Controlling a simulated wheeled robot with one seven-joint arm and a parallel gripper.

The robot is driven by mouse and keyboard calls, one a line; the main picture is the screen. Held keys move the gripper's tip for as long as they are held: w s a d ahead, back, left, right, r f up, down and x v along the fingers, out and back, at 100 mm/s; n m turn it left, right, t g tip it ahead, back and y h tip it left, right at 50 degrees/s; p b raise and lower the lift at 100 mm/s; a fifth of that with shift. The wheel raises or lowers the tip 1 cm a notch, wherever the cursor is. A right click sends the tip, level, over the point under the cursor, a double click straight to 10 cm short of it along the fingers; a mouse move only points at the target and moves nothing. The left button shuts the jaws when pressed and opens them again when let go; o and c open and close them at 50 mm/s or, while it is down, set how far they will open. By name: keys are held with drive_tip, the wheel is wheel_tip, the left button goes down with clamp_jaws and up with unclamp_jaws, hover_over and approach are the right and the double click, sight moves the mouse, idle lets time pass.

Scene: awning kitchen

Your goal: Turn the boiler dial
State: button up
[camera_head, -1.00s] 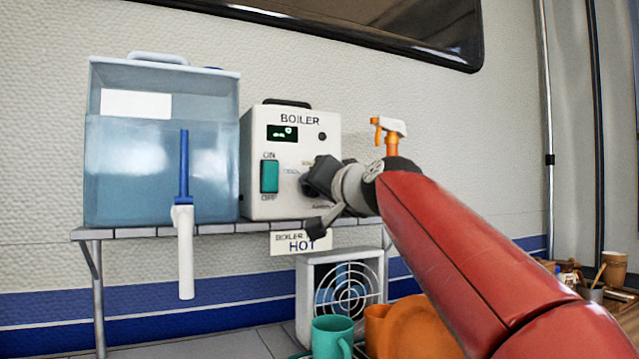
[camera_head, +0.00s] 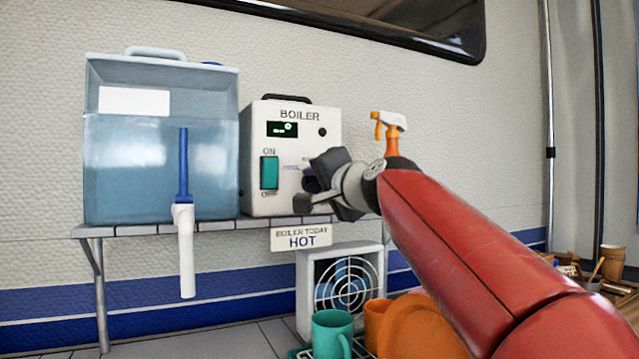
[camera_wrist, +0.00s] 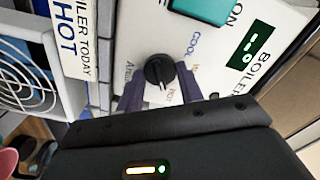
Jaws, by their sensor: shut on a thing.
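The boiler (camera_head: 258,135) is a white box with a small lit display, a teal ON/OFF switch (camera_head: 269,173) and a black round dial. In the wrist view the dial (camera_wrist: 158,70) has a light pointer mark and printed words around it, including COOL and HOT. My gripper (camera_wrist: 160,84) has one finger on each side of the dial and is shut on it. In the head view my gripper (camera_head: 311,182) is at the lower right of the boiler's front and mostly hides the dial.
A blue water tank (camera_head: 140,180) with a tap stands left of the boiler on a narrow shelf (camera_head: 220,227). An orange spray bottle (camera_head: 391,138) is behind my arm. A sign (camera_head: 301,237) reading HOT hangs at the shelf edge, above a fan (camera_head: 347,285) and a teal mug (camera_head: 331,333).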

drive_tip(key=o, duration=1)
drive_tip(key=shift+s, duration=0.1)
drive_tip(key=b+v, duration=0.2)
drive_tip(key=v, duration=0.5)
drive_tip(key=shift+s+d, duration=0.2)
drive_tip(key=shift+s, duration=0.1)
